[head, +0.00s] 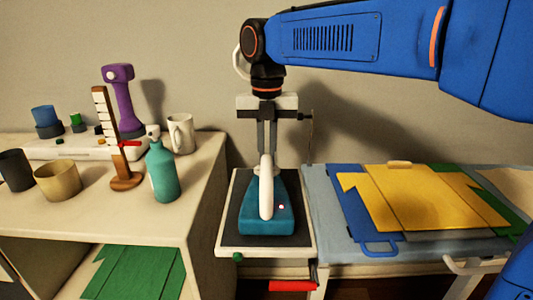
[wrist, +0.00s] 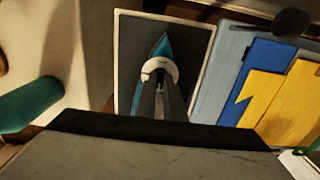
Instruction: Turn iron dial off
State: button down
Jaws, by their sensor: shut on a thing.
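The teal iron (head: 266,221) with a white handle (head: 266,192) rests on the dark pad of a pale-edged board. A small light spot (head: 281,206) shows on its right side. A pale round part (head: 257,169), apparently the dial, is at the iron's far end. My gripper (head: 266,152) points straight down there, its fingers shut on this dial. In the wrist view, the dial (wrist: 160,67) shows as a pale crescent at the fingertips (wrist: 159,88), with teal iron body (wrist: 162,47) beyond. The dial's setting cannot be read.
The board (head: 265,250) stands between a left shelf (head: 205,160) and a right table (head: 330,215) with folded yellow and blue cloths (head: 430,197). A teal bottle (head: 162,172) and white mug (head: 181,134) stand on the shelf. A thin upright rod (head: 310,140) is close right of my gripper.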

dwell(0.4)
jog(key=c, duration=1.8)
grip_release()
jog(key=shift+c, duration=0.2)
notch_tip(320, 180, up, 17)
jog(key=shift+r, duration=0.2)
